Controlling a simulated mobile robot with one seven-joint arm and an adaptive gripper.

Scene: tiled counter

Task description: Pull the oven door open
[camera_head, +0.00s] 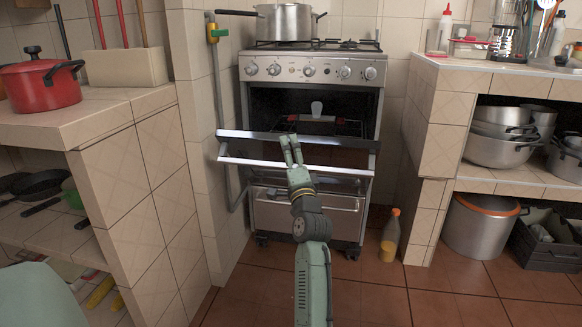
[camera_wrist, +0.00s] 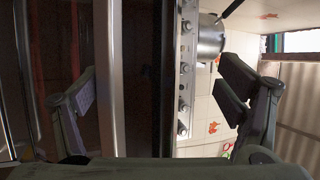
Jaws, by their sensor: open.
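The oven door (camera_head: 268,183) hangs partly open, tilted forward, with the dark oven interior (camera_head: 270,108) showing above it. Its bright handle bar (camera_head: 245,160) runs across the front, just below the door's top edge. My gripper (camera_head: 290,140) is at the middle of the door's top, with its fingers over the handle area. In the wrist view my gripper (camera_wrist: 160,88) has its fingers spread wide, and the metal bar (camera_wrist: 110,80) runs up between them. No finger visibly closes on it; whether one touches the door cannot be told.
The stove's knob panel (camera_head: 310,69) is above the opening, with a steel pot (camera_head: 284,22) on the hob. Tiled counters stand left (camera_head: 135,170) and right (camera_head: 430,120). A bottle (camera_head: 391,230) stands on the floor right of the oven. The floor in front is otherwise mostly clear.

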